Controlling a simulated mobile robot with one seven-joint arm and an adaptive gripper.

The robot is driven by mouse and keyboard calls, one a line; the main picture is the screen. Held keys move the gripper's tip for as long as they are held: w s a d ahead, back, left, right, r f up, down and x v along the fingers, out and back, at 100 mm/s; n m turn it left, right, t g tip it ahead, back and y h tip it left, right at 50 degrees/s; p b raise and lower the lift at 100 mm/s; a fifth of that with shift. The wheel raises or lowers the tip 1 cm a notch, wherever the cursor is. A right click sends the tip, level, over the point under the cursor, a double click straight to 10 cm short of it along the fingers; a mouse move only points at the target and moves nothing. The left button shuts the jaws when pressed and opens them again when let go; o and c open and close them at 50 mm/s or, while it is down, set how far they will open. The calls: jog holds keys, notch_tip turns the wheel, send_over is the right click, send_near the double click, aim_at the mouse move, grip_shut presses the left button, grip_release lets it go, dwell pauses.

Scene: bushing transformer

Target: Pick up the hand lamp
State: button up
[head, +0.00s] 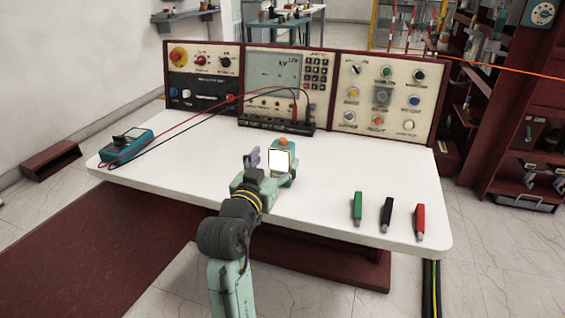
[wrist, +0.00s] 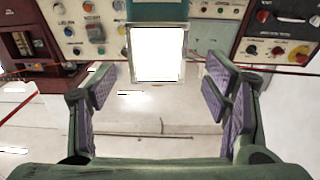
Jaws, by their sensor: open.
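The hand lamp (head: 281,160) stands on the white table, with a teal body, an orange top and a bright white face. The lamp is seen beyond the gap between the fingertips, and nothing is held. Whether a finger touches it cannot be told.
A control panel (head: 387,98) runs along the back of the white table (head: 330,190). A teal meter (head: 127,143) with red and black leads lies at left. Green (head: 357,208), black (head: 386,214) and red (head: 420,221) pieces lie at front right. The table's middle right is clear.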

aim_at(280, 155)
jog(key=p+x, duration=0.1)
jog(key=x, duration=0.4)
jog(key=shift+w+d+p, duration=0.25)
jog(key=shift+w+p, duration=0.05)
jog(key=shift+c, duration=0.2)
jog(key=c, duration=1.4)
